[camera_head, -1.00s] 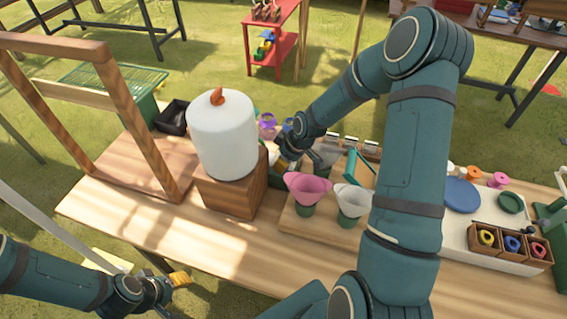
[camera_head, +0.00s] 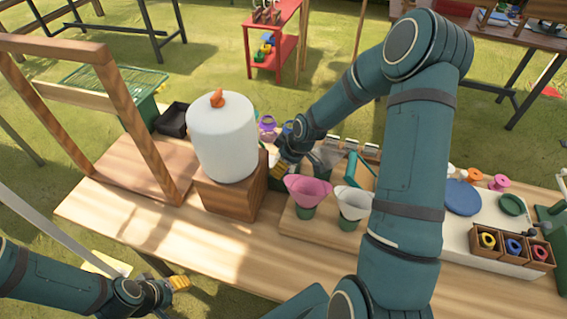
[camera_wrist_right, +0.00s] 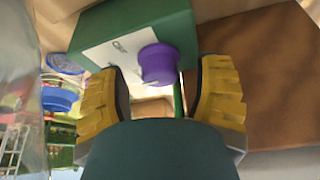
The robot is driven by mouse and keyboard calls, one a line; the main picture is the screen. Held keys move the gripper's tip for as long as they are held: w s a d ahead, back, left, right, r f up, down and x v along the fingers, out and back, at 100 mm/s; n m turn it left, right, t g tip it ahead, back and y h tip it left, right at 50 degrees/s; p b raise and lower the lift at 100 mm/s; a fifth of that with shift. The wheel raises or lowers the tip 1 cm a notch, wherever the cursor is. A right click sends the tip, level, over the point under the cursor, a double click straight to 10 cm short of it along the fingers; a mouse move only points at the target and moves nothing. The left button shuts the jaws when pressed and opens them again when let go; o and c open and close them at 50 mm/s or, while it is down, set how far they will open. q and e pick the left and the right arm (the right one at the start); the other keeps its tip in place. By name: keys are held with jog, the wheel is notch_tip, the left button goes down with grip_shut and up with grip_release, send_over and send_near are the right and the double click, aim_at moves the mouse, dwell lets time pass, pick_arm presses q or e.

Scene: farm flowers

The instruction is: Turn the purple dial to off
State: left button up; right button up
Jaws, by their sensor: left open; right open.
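The purple dial (camera_wrist_right: 157,64) sticks out from a green box (camera_wrist_right: 135,30) with a white label in the right wrist view. My right gripper (camera_wrist_right: 162,95) is open, with one yellow finger on each side of the dial's near end. I cannot tell whether a finger touches it. In the head view, my right gripper (camera_head: 280,171) is beside the white tank (camera_head: 222,140) and the dial is hidden from sight. My left gripper (camera_head: 179,284) is at the lower left, away from the dial, with nothing visible in it.
A pink funnel (camera_head: 308,187) and a pale funnel (camera_head: 352,201) stand close to my right gripper. The tank rests on a wooden block (camera_head: 229,198). A wooden frame (camera_head: 125,95) stands to the left. The table's front left (camera_head: 150,215) is clear.

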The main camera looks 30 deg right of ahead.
jog(key=v, duration=1.2)
